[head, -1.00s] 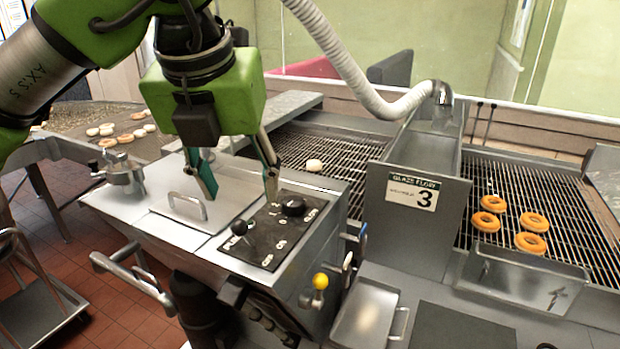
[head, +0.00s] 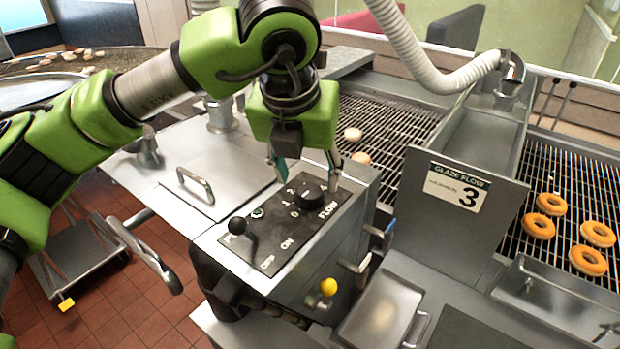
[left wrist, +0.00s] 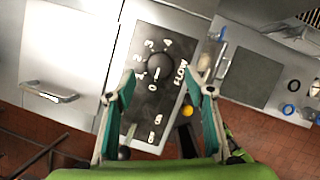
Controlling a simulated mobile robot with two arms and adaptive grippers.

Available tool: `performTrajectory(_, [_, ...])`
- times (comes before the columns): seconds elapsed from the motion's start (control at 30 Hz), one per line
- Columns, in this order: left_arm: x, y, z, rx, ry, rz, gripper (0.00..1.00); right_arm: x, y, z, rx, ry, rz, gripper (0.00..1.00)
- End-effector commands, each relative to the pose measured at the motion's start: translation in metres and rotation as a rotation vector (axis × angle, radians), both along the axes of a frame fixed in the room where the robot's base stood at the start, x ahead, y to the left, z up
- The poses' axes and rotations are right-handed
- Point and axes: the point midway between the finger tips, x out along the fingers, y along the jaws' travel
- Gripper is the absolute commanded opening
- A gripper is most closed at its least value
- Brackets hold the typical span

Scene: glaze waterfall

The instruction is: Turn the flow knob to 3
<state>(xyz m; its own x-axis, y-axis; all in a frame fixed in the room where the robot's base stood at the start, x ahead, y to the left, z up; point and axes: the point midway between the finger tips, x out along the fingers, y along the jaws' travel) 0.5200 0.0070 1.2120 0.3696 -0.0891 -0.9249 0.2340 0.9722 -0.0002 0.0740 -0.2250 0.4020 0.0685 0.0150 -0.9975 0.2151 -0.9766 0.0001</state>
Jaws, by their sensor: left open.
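The black flow knob (head: 312,193) sits at the upper part of a dark control panel (head: 290,236) with white numbers and the word FLOW. In the left wrist view the knob (left wrist: 161,66) lies ahead, between the fingers, with numbers around its left side. Its pointer setting is too small to read. My left gripper (head: 305,172) is open and empty, just above and behind the knob; its fingertips (left wrist: 164,88) flank the knob without visible contact. A sign (head: 457,187) on the metal box reads GLAZE FLOW 3. My right gripper is not in view.
A black ball-topped lever (head: 239,227) stands on the panel's left, and a yellow-knobbed lever (head: 328,288) sits below its right side. A lid with a handle (head: 196,184) lies to the left. Doughnuts (head: 586,261) rest on the right wire rack.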

Motion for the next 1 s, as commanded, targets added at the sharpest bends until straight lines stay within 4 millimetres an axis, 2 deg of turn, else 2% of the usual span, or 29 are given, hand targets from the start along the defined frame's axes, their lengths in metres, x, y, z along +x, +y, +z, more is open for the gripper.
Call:
performTrajectory(0.2, [0.013,-0.003,-0.030,0.000,0.002,0.000,0.49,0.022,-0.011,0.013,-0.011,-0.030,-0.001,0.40])
performTrajectory(0.3, [0.016,-0.003,-0.038,0.000,0.001,0.000,0.49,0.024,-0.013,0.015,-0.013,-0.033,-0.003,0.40])
performTrajectory(0.67, [0.018,-0.004,-0.043,0.000,-0.001,0.000,0.49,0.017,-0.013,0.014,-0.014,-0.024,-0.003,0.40])
performTrajectory(0.8, [0.017,-0.004,-0.043,0.000,-0.001,0.000,0.12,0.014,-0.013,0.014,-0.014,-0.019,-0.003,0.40])
performTrajectory(1.0, [0.018,-0.004,-0.043,-0.001,-0.001,-0.001,0.10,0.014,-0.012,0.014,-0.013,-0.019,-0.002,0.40])
